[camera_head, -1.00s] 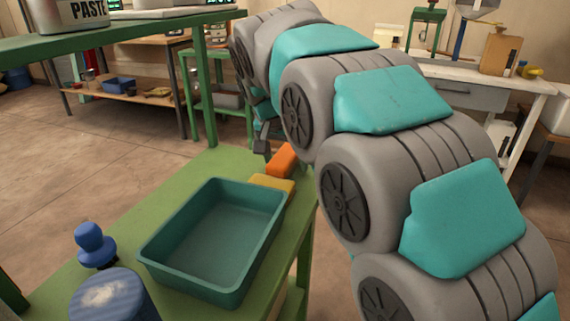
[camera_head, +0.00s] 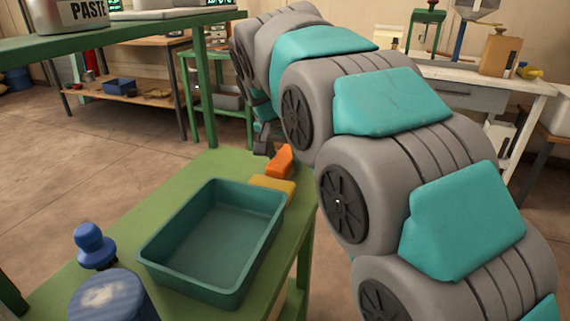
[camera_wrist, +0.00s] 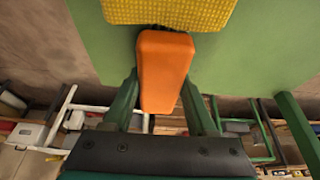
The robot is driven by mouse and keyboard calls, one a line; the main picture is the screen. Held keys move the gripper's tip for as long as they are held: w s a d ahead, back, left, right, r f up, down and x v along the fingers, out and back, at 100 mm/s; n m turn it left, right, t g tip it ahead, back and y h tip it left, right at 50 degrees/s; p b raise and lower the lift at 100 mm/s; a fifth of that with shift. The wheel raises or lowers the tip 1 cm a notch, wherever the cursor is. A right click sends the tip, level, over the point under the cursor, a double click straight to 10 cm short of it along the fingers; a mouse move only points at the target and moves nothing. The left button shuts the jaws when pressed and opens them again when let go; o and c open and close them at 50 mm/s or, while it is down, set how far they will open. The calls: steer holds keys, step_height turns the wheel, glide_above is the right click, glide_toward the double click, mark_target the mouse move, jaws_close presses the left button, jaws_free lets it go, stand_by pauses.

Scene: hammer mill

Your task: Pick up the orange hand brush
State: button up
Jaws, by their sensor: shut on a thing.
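The orange hand brush (camera_head: 280,161) is at the far right corner of the green table, partly hidden by my arm in the head view. In the wrist view the orange brush (camera_wrist: 162,68) lies between my two fingers, its wide end towards the yellow sponge-like block. My gripper (camera_wrist: 161,112) is shut on the brush; it also shows at the far table edge in the head view (camera_head: 265,142). I cannot tell whether the brush is clear of the tabletop.
A yellow block (camera_head: 273,185) sits close beside the brush. An empty teal tray (camera_head: 160,262) fills the table's middle. A blue knobbed object (camera_head: 93,246) and a blue cylinder (camera_head: 112,297) stand at the left. A green shelf (camera_head: 120,30) rises above.

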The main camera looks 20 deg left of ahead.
jaws_close()
steer(key=shift+r, duration=0.1)
